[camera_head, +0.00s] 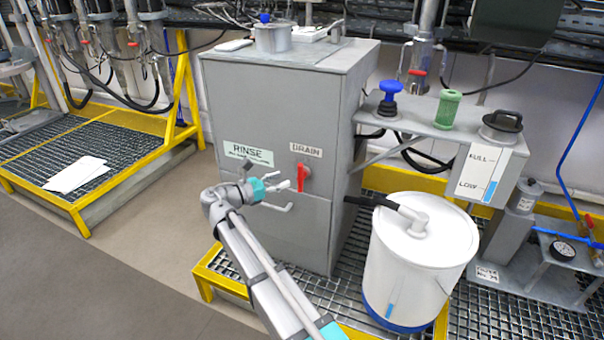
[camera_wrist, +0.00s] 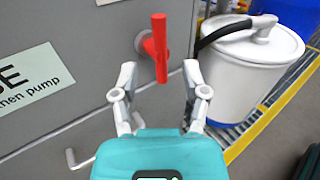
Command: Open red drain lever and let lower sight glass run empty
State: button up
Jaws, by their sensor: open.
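The red drain lever (camera_head: 302,177) hangs upright on the front of the grey cabinet (camera_head: 270,230), under a DRAIN label. My gripper (camera_head: 284,197) is open and empty in front of the cabinet. In the wrist view my gripper (camera_wrist: 160,82) has its fingers spread on either side of the lever's lower end, with no visible contact. A blue level strip (camera_head: 389,311) shows low on the white drum; I cannot tell whether it is the lower sight glass.
A black hose runs to the lid of the white drum (camera_head: 410,260), right of the cabinet. A FULL/LOW gauge box (camera_head: 487,172) with a blue strip stands above it. A grey bent handle (camera_wrist: 72,158) is at lower left. A yellow frame (camera_head: 222,283) edges the grating.

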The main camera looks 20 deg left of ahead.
aim_at(300, 172)
jog(key=shift+x, duration=3.55)
